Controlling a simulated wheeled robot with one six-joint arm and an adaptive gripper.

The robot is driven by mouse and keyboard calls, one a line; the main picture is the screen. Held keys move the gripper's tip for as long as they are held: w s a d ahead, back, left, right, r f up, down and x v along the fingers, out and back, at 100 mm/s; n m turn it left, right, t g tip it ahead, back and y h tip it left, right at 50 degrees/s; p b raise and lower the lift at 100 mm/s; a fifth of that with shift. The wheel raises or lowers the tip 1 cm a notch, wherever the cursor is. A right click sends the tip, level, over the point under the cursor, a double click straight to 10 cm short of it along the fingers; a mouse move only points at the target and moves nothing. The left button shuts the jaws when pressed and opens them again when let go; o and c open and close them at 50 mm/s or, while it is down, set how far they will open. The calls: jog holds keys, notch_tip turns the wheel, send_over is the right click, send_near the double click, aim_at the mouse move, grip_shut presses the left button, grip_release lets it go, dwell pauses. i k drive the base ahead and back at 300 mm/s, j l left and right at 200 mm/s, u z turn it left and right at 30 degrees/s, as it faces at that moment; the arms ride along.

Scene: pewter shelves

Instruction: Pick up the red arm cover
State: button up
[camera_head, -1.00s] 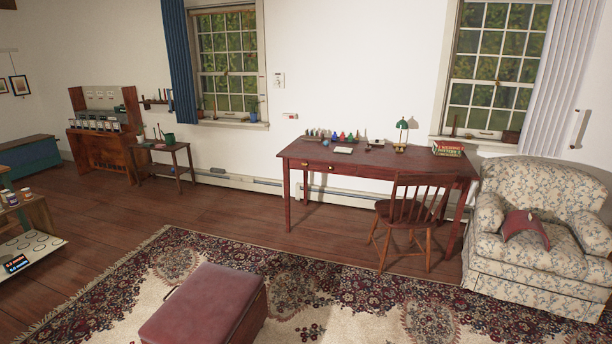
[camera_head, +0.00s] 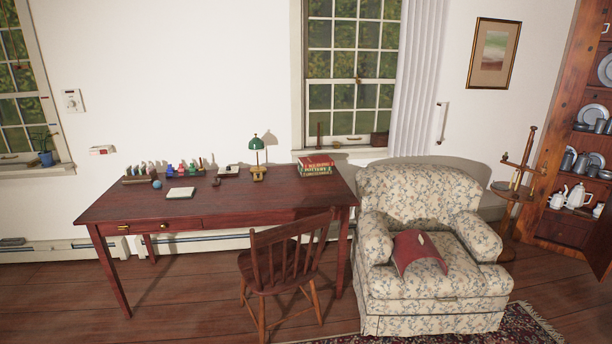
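The red arm cover (camera_head: 417,252) lies on the seat of the floral armchair (camera_head: 432,302), toward the chair's left arm. It is a dark red, curved piece of cloth with a small pale mark near its top. It appears draped or bent, and its underside is hidden. My gripper is not in view.
A red desk (camera_head: 240,205) with a lamp (camera_head: 257,158) and books (camera_head: 316,166) stands left of the armchair. A wooden chair (camera_head: 288,262) stands before the desk. A small wooden stand (camera_head: 516,190) and a hutch (camera_head: 572,190) are at right. A patterned rug (camera_head: 525,325) lies in front.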

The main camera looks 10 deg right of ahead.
aim_at(411, 246)
jog(key=i+z, duration=0.15)
jog(key=i, duration=0.7)
jog(key=i+j+z, duration=0.15)
jog(key=i, duration=0.75)
jog(key=i+l+z, duration=0.15)
jog(key=i+z, duration=0.15)
jog(key=i, duration=0.5)
jog(key=i+z, duration=0.3)
jog(key=i, duration=0.55)
jog(key=i+u, duration=0.1)
jog(key=u, duration=0.55)
